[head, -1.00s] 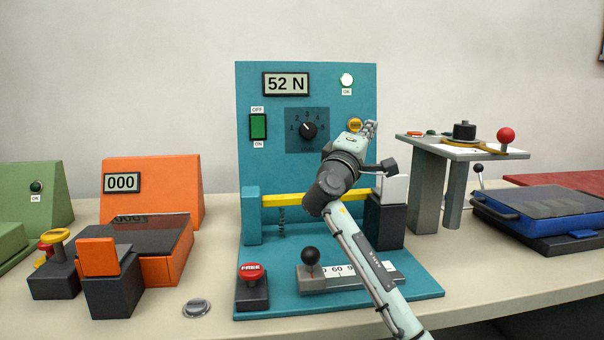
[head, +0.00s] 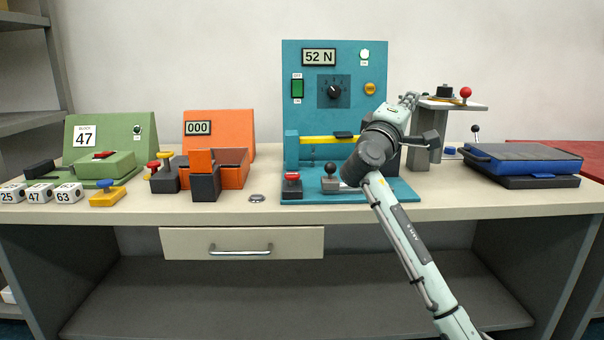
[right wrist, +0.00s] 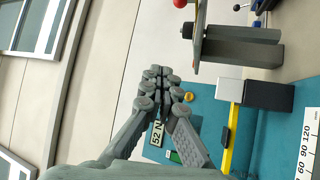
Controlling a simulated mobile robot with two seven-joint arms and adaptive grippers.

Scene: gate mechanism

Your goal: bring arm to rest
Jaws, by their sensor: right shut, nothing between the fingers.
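My right gripper (head: 408,98) is shut and empty, raised near the right edge of the teal gate panel (head: 310,88) in the head view. In the right wrist view its closed fingers (right wrist: 160,76) point away from me with nothing between them. My right arm reaches in from the lower right and hides part of the panel's base. A yellow bar (head: 318,140) lies level across the panel, its right end hidden by the arm; it also shows in the right wrist view (right wrist: 228,148). The display (head: 319,57) reads 52 N. My left gripper is out of view.
A grey stand with a red-knobbed lever (head: 465,92) is close right of my gripper. A black-knobbed lever (head: 331,172) and red button (head: 292,180) sit on the panel's base. Orange (head: 220,130) and green (head: 110,135) stations stand left.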

